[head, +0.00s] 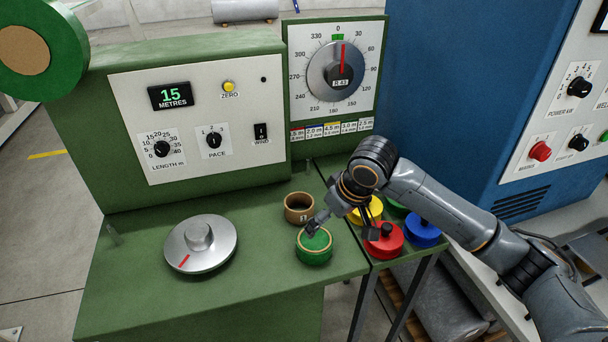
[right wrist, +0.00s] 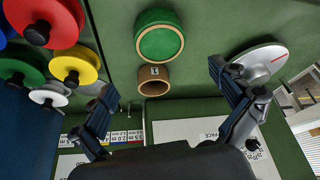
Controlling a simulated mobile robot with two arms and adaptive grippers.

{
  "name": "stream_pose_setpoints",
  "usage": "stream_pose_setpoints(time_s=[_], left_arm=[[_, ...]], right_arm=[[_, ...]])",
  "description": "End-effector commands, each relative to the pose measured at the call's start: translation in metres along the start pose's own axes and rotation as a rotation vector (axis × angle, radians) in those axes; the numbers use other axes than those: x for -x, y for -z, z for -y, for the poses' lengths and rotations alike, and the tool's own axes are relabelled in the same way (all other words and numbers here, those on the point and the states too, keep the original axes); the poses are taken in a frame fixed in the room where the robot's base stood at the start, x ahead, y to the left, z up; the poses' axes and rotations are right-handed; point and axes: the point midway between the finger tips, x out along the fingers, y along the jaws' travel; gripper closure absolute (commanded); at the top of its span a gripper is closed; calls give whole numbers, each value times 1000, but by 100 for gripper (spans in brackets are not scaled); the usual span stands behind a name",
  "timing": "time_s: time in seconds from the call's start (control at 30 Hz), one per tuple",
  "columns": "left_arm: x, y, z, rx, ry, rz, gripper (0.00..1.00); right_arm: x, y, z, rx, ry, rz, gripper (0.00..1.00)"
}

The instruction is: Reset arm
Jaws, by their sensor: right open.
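My right arm comes in from the right in the head view. Its gripper (head: 342,226) is open over the bench, close to a round green-topped piece with a tan rim (head: 314,247). No object shows between its fingers. In the right wrist view the spread fingers of this gripper (right wrist: 164,84) stand either side of a tan ring (right wrist: 154,80), with the green piece (right wrist: 160,42) beyond it. The tan ring (head: 299,207) stands behind the green piece in the head view. Whether a finger touches the green piece, I cannot tell. My left gripper is not in view.
A silver disc with a red mark (head: 201,244) lies on the green bench (head: 130,290). Red (head: 384,243), blue (head: 422,232) and other coloured knobbed discs sit under my right arm. A control panel (head: 196,115), a dial (head: 338,65) and a blue cabinet (head: 450,80) stand behind.

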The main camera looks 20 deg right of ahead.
Motion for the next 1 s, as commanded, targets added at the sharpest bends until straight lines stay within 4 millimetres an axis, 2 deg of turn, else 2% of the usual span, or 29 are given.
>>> stream_pose_setpoints(time_s=[0.17,0.27,0.37,0.5,0.7,0.8,1.0], left_arm=[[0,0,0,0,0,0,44],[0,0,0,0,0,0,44],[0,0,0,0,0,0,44],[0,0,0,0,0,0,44],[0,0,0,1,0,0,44],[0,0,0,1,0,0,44],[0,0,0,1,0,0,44]], right_arm=[[-7,-5,8,11,11,1,1],[-21,-18,27,36,33,-3,1],[-38,-38,54,61,64,-18,1],[-56,-72,89,69,97,-48,1],[-68,-126,118,14,103,-71,1],[-69,-158,123,-34,83,-66,1],[-64,-218,120,-128,13,-23,1]])
